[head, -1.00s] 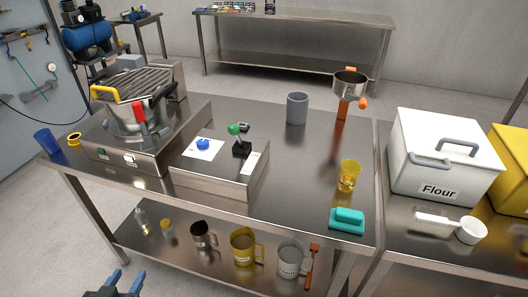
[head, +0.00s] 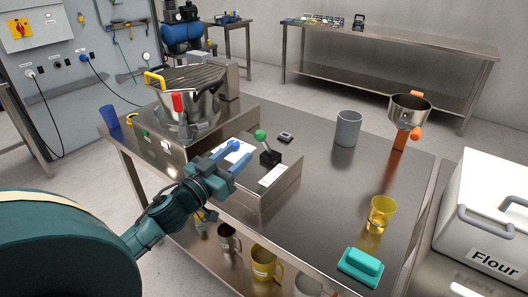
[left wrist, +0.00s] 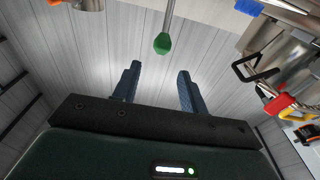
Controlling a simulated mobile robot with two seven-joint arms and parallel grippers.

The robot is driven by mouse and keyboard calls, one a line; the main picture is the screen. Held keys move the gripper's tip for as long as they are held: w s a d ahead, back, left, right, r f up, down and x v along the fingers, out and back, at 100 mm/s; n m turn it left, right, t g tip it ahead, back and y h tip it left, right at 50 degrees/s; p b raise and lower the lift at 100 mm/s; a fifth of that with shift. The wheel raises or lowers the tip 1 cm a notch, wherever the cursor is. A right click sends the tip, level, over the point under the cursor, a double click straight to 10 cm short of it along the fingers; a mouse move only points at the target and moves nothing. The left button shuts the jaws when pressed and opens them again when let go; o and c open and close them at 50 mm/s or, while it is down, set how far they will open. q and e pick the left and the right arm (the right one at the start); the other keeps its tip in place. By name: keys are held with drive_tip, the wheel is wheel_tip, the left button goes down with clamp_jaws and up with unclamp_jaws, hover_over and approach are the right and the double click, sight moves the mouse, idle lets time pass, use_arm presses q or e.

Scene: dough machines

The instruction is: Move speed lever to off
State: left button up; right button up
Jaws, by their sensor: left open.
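The speed lever has a green ball knob (head: 260,135) on a short stalk. It rises from a black base (head: 270,158) on a low steel box (head: 262,195), and the knob sits up and left of the base. My left gripper (head: 243,152) is open and empty, with blue fingers over the near part of the box, close to the lever but apparently apart from it. In the left wrist view the green knob (left wrist: 163,43) is just beyond the gap between the two open fingers (left wrist: 159,69). My right gripper is not in view.
A mixer with a red handle (head: 180,103) stands left of the lever box. A grey cup (head: 347,128), a yellow cup (head: 381,214) and a teal block (head: 360,266) stand on the right of the table. A small dark item (head: 286,137) lies beside the lever.

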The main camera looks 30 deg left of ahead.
sight(257, 136)
use_arm(q)
drive_tip(key=shift+w+d+r+b, duration=0.1)
drive_tip(key=shift+w+r, duration=0.1)
drive_tip(key=shift+w, duration=1.15)
drive_tip(key=shift+w+d+r+b, duration=0.1)
drive_tip(key=shift+w+r+b, duration=0.05)
drive_tip(key=shift+w, duration=1.25)
drive_tip(key=shift+w+r+b, duration=0.1)
drive_tip(key=shift+w+r, duration=0.1)
drive_tip(key=shift+w, duration=1.15)
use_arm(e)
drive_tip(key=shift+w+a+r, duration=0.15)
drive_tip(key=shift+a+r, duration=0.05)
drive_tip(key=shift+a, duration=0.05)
use_arm(q)
drive_tip(key=shift+w, duration=0.2)
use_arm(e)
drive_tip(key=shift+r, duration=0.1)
use_arm(q)
drive_tip(key=shift+c, duration=0.4)
